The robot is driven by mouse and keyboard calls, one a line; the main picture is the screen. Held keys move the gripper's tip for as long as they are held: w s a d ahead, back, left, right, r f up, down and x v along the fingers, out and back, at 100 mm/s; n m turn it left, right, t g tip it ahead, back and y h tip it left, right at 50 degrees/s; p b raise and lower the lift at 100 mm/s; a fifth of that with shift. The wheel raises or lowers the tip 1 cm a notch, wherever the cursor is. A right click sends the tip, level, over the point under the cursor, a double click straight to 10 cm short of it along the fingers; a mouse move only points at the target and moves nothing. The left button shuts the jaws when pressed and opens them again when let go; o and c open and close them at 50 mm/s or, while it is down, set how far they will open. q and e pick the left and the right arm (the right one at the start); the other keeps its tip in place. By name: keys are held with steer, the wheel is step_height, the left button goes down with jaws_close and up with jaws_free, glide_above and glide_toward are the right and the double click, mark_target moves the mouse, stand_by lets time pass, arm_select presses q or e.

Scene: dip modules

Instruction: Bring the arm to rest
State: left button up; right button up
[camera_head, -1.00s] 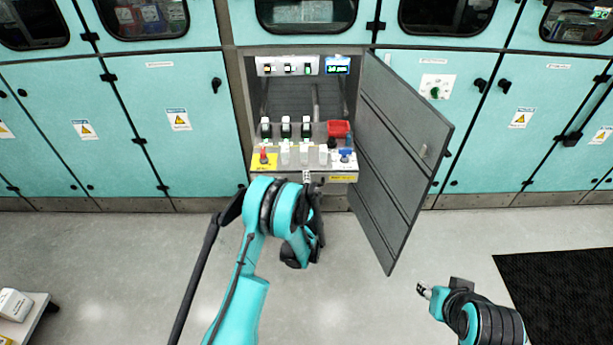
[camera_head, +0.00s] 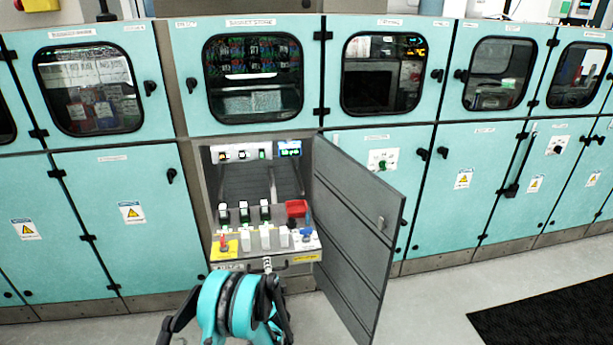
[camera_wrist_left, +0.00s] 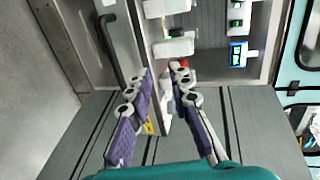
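My left gripper (camera_head: 267,265) is in front of the pulled-out panel (camera_head: 290,262) of the open cabinet, with my teal arm hiding most of it in the head view. In the left wrist view its two purple-grey fingers (camera_wrist_left: 161,76) are apart, with nothing visible held between them. The panel edge and pale blocks lie beyond the fingertips. My right gripper is outside both current views.
A grey cabinet door (camera_head: 355,235) stands open to the right of the panel. The panel carries a red bin (camera_head: 297,208), several modules and a yellow plate (camera_head: 225,245). A black mat (camera_head: 550,320) lies on the floor at right, with clear floor before it.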

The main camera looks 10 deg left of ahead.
arm_select(q)
steer(key=s+a+r+n+g, duration=0.2)
steer(key=s+r+n+g, duration=0.2)
steer(key=s+r+n, duration=0.75)
steer(key=s+d+r+n+g+h, duration=0.1)
steer(key=s+d+r+h, duration=0.1)
steer(key=s, duration=1.2)
steer(key=s+d+r+n+g+h, duration=0.1)
steer(key=s+d+r, duration=0.3)
steer(key=s, duration=1)
steer(key=shift+r+n+g+h, duration=0.15)
steer(key=shift+n+g+h, duration=0.2)
steer(key=shift+g+h, duration=0.4)
steer(key=shift+o, duration=0.4)
